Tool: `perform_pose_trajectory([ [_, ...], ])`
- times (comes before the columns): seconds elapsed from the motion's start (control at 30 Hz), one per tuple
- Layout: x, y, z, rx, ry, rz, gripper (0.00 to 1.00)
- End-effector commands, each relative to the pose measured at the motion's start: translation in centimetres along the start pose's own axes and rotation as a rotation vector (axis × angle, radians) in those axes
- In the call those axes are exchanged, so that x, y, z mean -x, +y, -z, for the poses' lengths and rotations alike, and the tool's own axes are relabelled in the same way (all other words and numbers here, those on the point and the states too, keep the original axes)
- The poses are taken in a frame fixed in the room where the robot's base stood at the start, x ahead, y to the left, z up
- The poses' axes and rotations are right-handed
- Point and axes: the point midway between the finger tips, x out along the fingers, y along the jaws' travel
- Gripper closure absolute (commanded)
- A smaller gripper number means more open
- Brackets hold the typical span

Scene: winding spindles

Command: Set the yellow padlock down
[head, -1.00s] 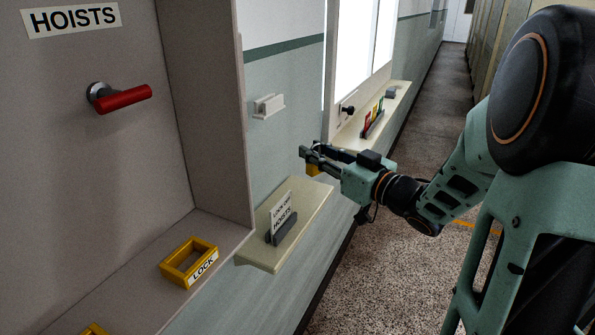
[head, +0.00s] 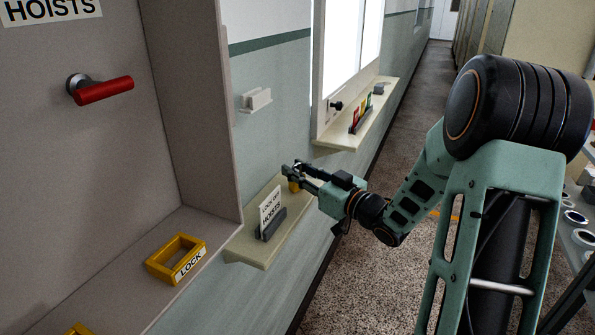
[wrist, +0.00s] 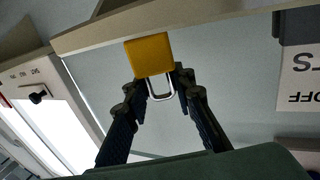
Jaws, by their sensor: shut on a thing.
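The yellow padlock (head: 294,186) hangs under my gripper (head: 291,172), over the far end of the small cream wall shelf (head: 250,251). In the wrist view the padlock (wrist: 148,55) shows its yellow body and a pale metal shackle. My gripper (wrist: 160,82) is shut on the padlock, with its fingertips either side of the shackle. The padlock body overlaps the shelf edge (wrist: 95,36) in that view. I cannot tell whether it touches the shelf.
A "LOCK OFF HOISTS" card in a dark holder (head: 271,223) stands on the same shelf, nearer than the padlock. A yellow LOCK frame (head: 174,260) lies in the grey cabinet, below the red handle (head: 104,90). A second shelf (head: 340,137) lies beyond. The corridor floor is clear.

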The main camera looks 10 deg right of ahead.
Motion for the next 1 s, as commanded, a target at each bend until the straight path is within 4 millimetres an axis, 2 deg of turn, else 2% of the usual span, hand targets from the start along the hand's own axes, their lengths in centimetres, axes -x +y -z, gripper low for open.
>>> perform_pose_trajectory([
  [0.2,0.0,0.0,-0.6,0.000,0.000,0.000,1.00],
  [0.23,0.0,0.0,-0.4,0.000,0.000,0.000,0.74],
  [0.37,0.0,0.0,-0.4,-0.001,-0.001,0.000,0.59],
  [0.63,0.0,0.0,-0.3,-0.001,0.000,0.000,0.59],
  [0.77,0.0,0.0,0.4,-0.001,0.000,0.000,0.59],
  [1.0,4.9,0.2,0.0,-0.001,-0.002,-0.005,0.59],
])
